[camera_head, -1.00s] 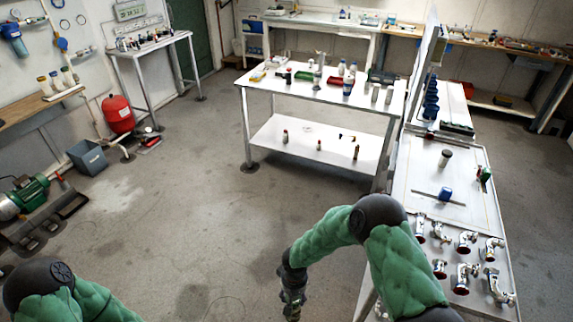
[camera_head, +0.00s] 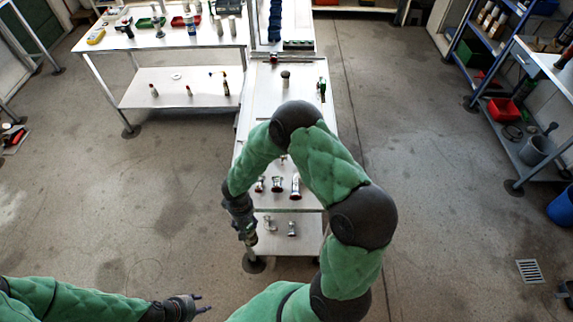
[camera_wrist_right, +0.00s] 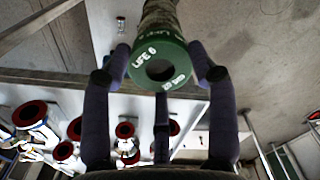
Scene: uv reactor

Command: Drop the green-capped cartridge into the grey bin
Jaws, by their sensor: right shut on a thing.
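The green-capped cartridge (camera_wrist_right: 161,46) shows in the right wrist view, its green ring end with white "LIFE 6" lettering turned to the camera. Its patterned body runs up out of the picture. My right gripper (camera_wrist_right: 162,82) is shut on it, with dark fingers around the cap. In the head view my right gripper (camera_head: 249,238) hangs left of the white bench's near end; the cartridge is hard to make out there. My left gripper (camera_head: 203,304) is at the bottom, fingers apart and empty, over the floor. The square grey bin from the earlier head view is out of view now.
The white bench (camera_head: 262,118) carries several metal fittings. A white table (camera_head: 165,42) with a lower shelf stands at the upper left. Open floor lies left and right.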

